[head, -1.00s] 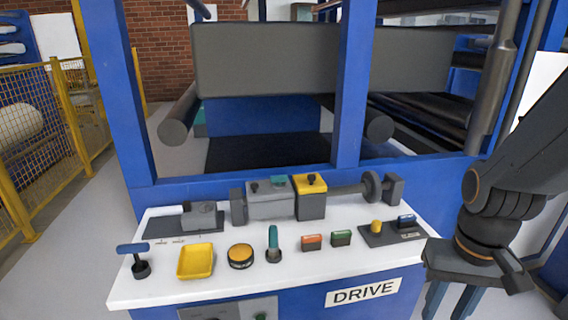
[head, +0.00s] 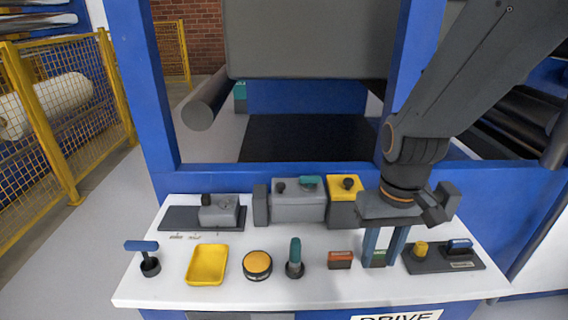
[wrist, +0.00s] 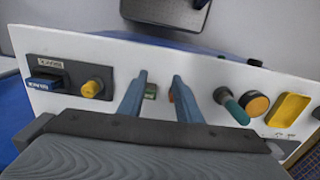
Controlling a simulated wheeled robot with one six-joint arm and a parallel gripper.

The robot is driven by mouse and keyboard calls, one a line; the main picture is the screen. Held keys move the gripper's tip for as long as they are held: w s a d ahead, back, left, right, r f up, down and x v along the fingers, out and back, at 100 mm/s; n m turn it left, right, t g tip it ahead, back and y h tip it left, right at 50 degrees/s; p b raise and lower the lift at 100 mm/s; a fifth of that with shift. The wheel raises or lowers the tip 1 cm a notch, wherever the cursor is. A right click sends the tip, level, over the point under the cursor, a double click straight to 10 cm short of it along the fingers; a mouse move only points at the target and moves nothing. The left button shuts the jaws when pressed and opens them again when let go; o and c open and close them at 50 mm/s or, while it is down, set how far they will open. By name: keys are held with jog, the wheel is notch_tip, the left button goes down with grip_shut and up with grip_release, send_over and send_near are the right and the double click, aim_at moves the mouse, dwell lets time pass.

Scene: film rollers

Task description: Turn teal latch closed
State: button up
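A flat teal latch (head: 310,181) lies on top of the grey box (head: 298,201) at the back of the white panel. A separate upright teal handle (head: 295,252) stands near the front; it also shows in the wrist view (wrist: 232,107). My gripper (head: 381,260) points down over the right half of the panel, right of both teal parts. Its two blue fingers (wrist: 158,88) are apart with nothing held between them. The green block (head: 378,258) shows behind and between the fingers. The latch is not identifiable in the wrist view.
A yellow box (head: 344,188) adjoins the grey box. Blue frame posts rise behind.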

jog(key=w+a+r+n+p, duration=0.3)
jog(key=w+r+n, duration=0.1)
jog(key=w+n, duration=0.15)
jog(key=w+a+r+n+p, duration=0.3)
jog(key=w+r+n, duration=0.15)
jog(key=w, duration=0.25)
notch_tip(320, 180, up, 5)
jog(key=n+p, duration=0.5)
jog(key=n, duration=0.2)
send_over(310, 176)
jog(key=shift+s+r, duration=0.1)
jog(key=shift+n, duration=0.3)
notch_tip(310, 176, down, 8)
jog(key=shift+r+p, duration=0.15)
jog(key=shift+p, duration=0.8)
jog(key=shift+c, duration=0.4)
grip_shut()
